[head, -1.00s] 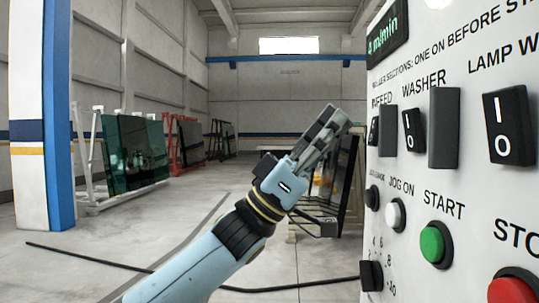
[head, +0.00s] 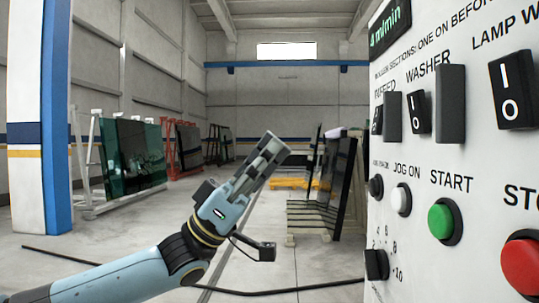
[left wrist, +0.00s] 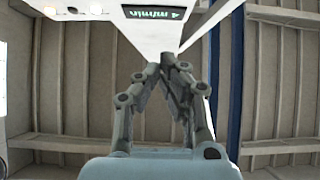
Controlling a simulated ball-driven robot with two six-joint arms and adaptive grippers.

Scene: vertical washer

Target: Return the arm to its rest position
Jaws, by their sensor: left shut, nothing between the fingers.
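My left gripper (head: 266,155) is in the middle of the head view, on a light blue arm that comes in from the lower left. It points up and to the right, shut and empty, in free air to the left of the control panel (head: 470,185). In the left wrist view its two fingers (left wrist: 172,72) come together with nothing between them. My right gripper is in neither view.
The panel fills the right side with a green START button (head: 441,221), a red stop button (head: 522,265) and black rocker switches (head: 515,90). Glass racks (head: 135,160) stand at the back left. A dark cable (head: 285,292) crosses the floor. A blue-and-white column (head: 40,120) stands at far left.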

